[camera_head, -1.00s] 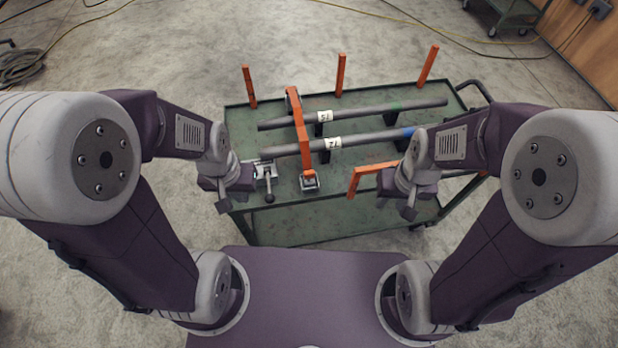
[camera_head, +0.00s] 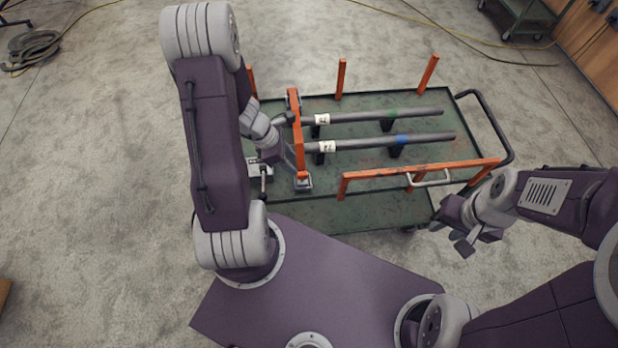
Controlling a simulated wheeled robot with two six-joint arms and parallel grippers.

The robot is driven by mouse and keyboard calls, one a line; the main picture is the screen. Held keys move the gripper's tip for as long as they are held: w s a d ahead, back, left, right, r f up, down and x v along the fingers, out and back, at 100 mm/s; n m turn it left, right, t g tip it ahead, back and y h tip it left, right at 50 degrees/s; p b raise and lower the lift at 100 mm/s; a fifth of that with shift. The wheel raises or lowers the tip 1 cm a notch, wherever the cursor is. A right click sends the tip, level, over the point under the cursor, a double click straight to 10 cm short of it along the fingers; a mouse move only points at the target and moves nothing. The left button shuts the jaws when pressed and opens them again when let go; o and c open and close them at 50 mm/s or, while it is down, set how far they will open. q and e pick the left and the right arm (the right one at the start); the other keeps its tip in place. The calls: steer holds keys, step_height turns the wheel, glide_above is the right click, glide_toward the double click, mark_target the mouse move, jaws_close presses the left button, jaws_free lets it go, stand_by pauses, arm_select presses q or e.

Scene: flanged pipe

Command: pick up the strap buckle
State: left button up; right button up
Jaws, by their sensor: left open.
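The strap buckle (camera_head: 302,184) is a small grey metal piece at the near end of the orange strap (camera_head: 298,135), by the cart's front edge. The strap runs over two grey pipes. My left gripper (camera_head: 291,160) is open, reaching down from the left beside the strap, a little above and behind the buckle. Whether it touches the strap I cannot tell. Its fingers are partly hidden by the wrist. My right gripper (camera_head: 452,236) is open and empty, off the cart's front right.
The green cart (camera_head: 370,215) carries the far pipe (camera_head: 375,116) and near pipe (camera_head: 380,143). Orange posts stand along the far edge, and an orange rail (camera_head: 420,170) runs along the front right. A metal clamp with a lever (camera_head: 262,172) sits left of the buckle.

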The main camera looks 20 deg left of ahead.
mark_target(302, 173)
arm_select(q)
steer(key=x, duration=0.2)
steer(key=b+x, duration=0.1)
steer(key=x, duration=0.1)
steer(key=shift+w+d+b, duration=0.1)
steer(key=shift+d+b, duration=0.15)
steer(key=shift+b, duration=0.05)
steer(key=shift+w, duration=0.1)
steer(key=shift+f, duration=0.25)
steer(key=x, duration=0.1)
steer(key=b+x, duration=0.2)
steer(key=x, duration=0.1)
steer(key=shift+s+a+f, duration=0.2)
steer(key=shift+s+f, duration=0.05)
steer(key=shift+w+d+f, duration=0.15)
steer(key=shift+w, duration=0.1)
steer(key=shift+s, duration=0.1)
steer(key=c, duration=0.4)
jaws_close()
